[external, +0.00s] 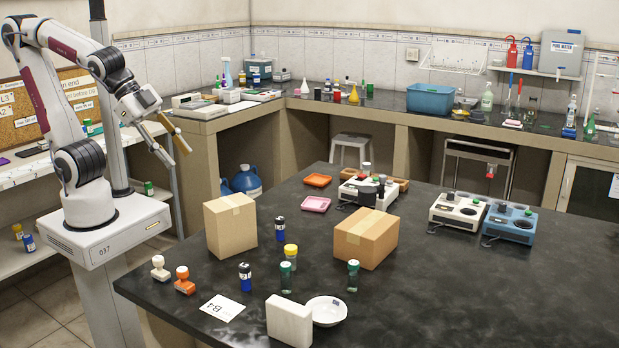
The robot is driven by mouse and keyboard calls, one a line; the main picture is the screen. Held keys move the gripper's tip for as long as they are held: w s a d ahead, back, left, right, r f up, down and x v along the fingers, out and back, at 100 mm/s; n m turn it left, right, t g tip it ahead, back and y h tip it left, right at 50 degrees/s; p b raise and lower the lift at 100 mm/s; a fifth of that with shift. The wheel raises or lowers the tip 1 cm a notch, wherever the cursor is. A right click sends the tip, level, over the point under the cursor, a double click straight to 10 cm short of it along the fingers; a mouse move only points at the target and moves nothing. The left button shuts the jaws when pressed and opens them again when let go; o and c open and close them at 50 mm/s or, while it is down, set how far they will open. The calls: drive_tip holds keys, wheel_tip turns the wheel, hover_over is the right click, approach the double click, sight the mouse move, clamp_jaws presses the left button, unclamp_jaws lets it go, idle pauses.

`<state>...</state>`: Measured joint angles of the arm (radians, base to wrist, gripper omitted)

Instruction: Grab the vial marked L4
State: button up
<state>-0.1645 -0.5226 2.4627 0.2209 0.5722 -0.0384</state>
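Several small vials stand upright on the black bench (440,300). One blue vial with a black cap (280,229) stands between two cardboard boxes. Another blue vial with a black cap (245,277) stands nearer the front, with pale marks on it. A yellow-capped vial (291,256), a green-capped vial (286,278) and another green-capped vial (353,276) stand close by. Their markings are too small to read, so I cannot tell which is L4. My gripper (179,159) is open and empty, raised in the air left of the bench, well apart from the vials.
Cardboard boxes (231,226) (365,238) flank the vials. A white block (289,321), a white dish (327,311), a card (222,308) and two stamp-like objects (160,268) (184,280) lie at the front. Stirrers (458,211) (509,224) stand behind. The right front is clear.

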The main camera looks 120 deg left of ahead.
drive_tip(key=w+a+f+m+t+y, duration=0.1)
drive_tip(key=w+a+f+m+t, duration=0.35)
drive_tip(key=w+a, duration=1.05)
drive_tip(key=h, duration=0.6)
approach(280, 229)
drive_tip(key=shift+w+a+f+n+t, duration=0.45)
drive_tip(key=shift+w+a+f, duration=0.4)
drive_tip(key=shift+a, duration=0.2)
drive_tip(key=shift+s+d+f+t+h, duration=0.3)
drive_tip(key=shift+s+f+h, duration=0.15)
drive_tip(key=shift+s, duration=0.1)
drive_tip(key=shift+x, duration=1.3)
drive_tip(key=shift+w+d, duration=0.1)
drive_tip(key=shift+d, duration=0.05)
